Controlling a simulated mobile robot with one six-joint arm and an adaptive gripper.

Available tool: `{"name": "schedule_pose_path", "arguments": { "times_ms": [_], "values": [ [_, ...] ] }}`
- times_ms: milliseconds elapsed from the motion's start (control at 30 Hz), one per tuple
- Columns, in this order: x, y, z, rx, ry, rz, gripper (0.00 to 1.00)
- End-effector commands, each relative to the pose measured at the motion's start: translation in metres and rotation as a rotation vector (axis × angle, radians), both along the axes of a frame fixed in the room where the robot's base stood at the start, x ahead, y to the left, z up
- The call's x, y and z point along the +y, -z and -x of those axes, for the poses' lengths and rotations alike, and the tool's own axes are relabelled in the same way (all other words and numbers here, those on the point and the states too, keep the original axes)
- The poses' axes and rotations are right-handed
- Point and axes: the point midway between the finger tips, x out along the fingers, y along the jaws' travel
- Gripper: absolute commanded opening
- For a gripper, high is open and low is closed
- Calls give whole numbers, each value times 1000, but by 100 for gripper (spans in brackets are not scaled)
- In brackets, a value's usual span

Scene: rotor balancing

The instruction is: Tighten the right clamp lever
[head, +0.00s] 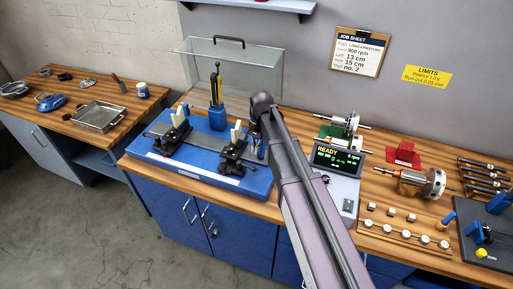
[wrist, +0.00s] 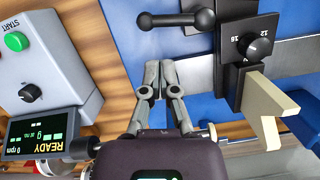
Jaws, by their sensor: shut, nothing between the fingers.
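The right clamp lever (wrist: 176,20) is a black bar with a ball at its end, beside the right black pedestal (wrist: 232,50) in the wrist view. My gripper (wrist: 158,72) is shut and empty in the wrist view. Its fingertips point toward the lever, with a small gap in the picture; I cannot tell the depth.
A display box (head: 338,160) reads READY, 0 rpm, right of my arm. A clear cover (head: 232,75) stands behind. Rotors and small weights lie on the right bench.

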Motion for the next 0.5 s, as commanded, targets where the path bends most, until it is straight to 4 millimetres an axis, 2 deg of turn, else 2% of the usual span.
{"name": "schedule_pose_path", "arguments": {
  "times_ms": [33, 500],
  "values": [
    [0, 8, 1, 0, 0, 0, 0],
    [4, 43, 8, 0, 1, 0, 0]
  ]
}}
